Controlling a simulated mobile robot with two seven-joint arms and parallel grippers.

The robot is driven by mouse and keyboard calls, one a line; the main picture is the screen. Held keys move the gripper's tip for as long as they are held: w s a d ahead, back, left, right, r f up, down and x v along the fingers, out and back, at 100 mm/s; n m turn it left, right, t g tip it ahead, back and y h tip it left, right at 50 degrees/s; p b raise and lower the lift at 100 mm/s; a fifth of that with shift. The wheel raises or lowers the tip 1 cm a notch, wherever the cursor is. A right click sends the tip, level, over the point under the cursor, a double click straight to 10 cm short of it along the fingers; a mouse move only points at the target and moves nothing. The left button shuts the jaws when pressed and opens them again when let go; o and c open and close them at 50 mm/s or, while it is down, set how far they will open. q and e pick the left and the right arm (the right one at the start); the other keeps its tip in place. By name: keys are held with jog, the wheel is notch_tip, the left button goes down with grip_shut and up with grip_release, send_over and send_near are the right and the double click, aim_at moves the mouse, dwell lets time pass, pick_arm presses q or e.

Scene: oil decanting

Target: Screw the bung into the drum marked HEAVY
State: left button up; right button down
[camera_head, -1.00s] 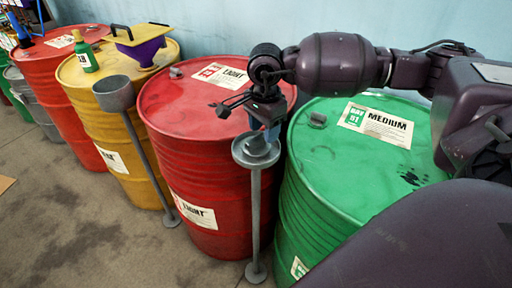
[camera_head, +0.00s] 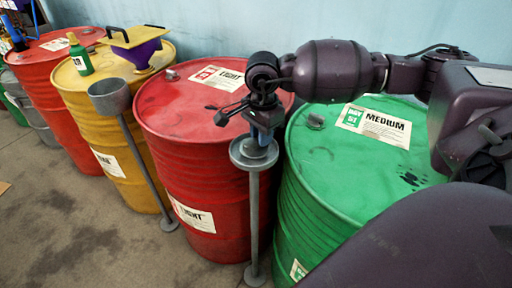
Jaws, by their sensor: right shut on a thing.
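My right gripper (camera_head: 262,116) is shut on a small blue-grey piece (camera_head: 263,136), directly over the round dish of a grey stand (camera_head: 252,205). The piece's lower end is at the dish; I cannot tell whether it touches or whether it is the bung. No drum label that I can read says HEAVY. The red drum (camera_head: 180,125) behind the stand reads LIGHT and the green drum (camera_head: 318,190) at the right reads MEDIUM. Labels on the yellow drum (camera_head: 118,105) and the far red drum (camera_head: 60,95) are not readable. My left gripper is not in view.
A grey cup on a pole (camera_head: 110,96) stands before the yellow drum. A green bottle (camera_head: 80,57) and a purple funnel with a yellow lid (camera_head: 140,50) sit on that drum. Small grey fittings show on the LIGHT and green lids.

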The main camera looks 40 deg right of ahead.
jog(key=shift+r+p, duration=0.9)
jog(key=shift+r, duration=1.6)
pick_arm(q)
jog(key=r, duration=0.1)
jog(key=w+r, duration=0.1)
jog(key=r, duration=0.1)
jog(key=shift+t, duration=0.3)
